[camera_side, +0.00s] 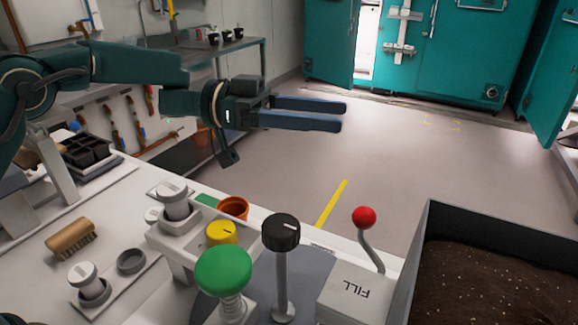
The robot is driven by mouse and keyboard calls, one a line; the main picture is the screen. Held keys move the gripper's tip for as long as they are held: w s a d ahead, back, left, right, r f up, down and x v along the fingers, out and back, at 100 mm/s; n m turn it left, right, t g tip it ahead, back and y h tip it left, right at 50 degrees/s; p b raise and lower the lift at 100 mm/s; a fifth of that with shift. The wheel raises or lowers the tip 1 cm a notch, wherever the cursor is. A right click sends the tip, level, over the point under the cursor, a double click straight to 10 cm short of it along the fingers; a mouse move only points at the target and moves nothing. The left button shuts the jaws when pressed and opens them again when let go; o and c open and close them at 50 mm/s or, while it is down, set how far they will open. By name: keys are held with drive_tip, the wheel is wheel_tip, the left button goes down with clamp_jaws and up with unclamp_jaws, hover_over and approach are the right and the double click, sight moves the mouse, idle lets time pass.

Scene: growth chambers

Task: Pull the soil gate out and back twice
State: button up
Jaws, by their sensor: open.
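My gripper (340,115) is open and empty. Its two dark blue fingers point right, in the air at the upper middle of the picture. A bent grey lever with a red ball knob (364,217) rises from a white box marked FILL (352,295) at the lower right. The box stands beside a dark-walled bin (480,222) holding brown soil (500,285). My gripper looks well above the red knob and apart from it. No part is labelled as a soil gate, so I cannot tell for certain whether this lever is its handle.
A black knob on a post (281,232), a green button (223,269), a yellow knob (222,232) and white knobs crowd the bench left of the lever. A brush (71,238) and an orange pot (233,207) are also there. Open floor lies behind.

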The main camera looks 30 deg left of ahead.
drive_tip(key=d+f+m, duration=0.2)
drive_tip(key=d, duration=0.1)
drive_tip(key=m, duration=0.1)
hover_over(366, 219)
drive_tip(key=w, duration=0.1)
drive_tip(key=shift+w+a+f, duration=0.1)
drive_tip(key=shift+a+f, duration=0.05)
drive_tip(key=shift+f, duration=0.4)
drive_tip(key=shift+w+a+f, duration=0.1)
drive_tip(key=shift+f, duration=0.4)
drive_tip(key=shift+s+d+f+g, duration=0.1)
drive_tip(key=shift+s+f+g, duration=0.05)
drive_tip(key=shift+f+g, duration=0.15)
wheel_tip(366, 219, down, 6)
drive_tip(key=shift+d+f, duration=0.1)
drive_tip(key=shift+f, duration=0.15)
drive_tip(key=shift+w+d+r, duration=0.1)
drive_tip(key=shift+w+d, duration=0.05)
drive_tip(key=shift+d, duration=0.55)
drive_tip(key=shift+w+d+r, duration=0.1)
drive_tip(key=shift+w+d, duration=0.05)
drive_tip(key=shift+d, duration=0.5)
clamp_jaws()
